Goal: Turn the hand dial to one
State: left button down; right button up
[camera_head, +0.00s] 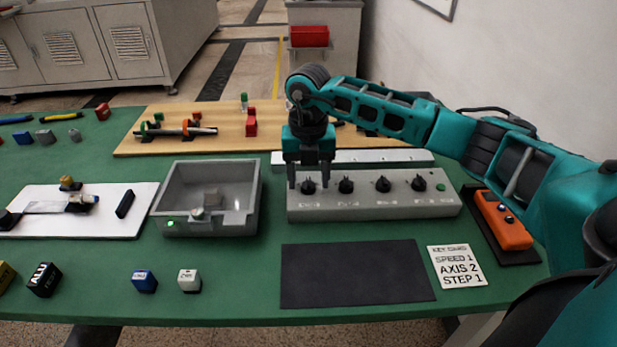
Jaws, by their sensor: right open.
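A grey control box (374,208) stands on the green table with several black dials in a row on its top. The labels under them are too small to read, so I cannot tell which is the hand dial. My right gripper (309,182) points down at the leftmost dial (308,187), its open fingers around or just above it; contact is unclear. The other dials (346,186), (383,185) and (418,184) stand free to its right. A green button (440,187) sits at the box's right end. My left gripper is not in view.
A white card (456,267) reads "SPEED 1, AXIS 2, STEP 1". A black mat (357,274) lies in front of the box. A grey tray (208,198) is left, an orange pendant (505,220) right. A wooden board (200,140) with parts lies behind.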

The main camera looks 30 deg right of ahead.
jog(key=shift+f, duration=0.25)
jog(key=c, duration=1)
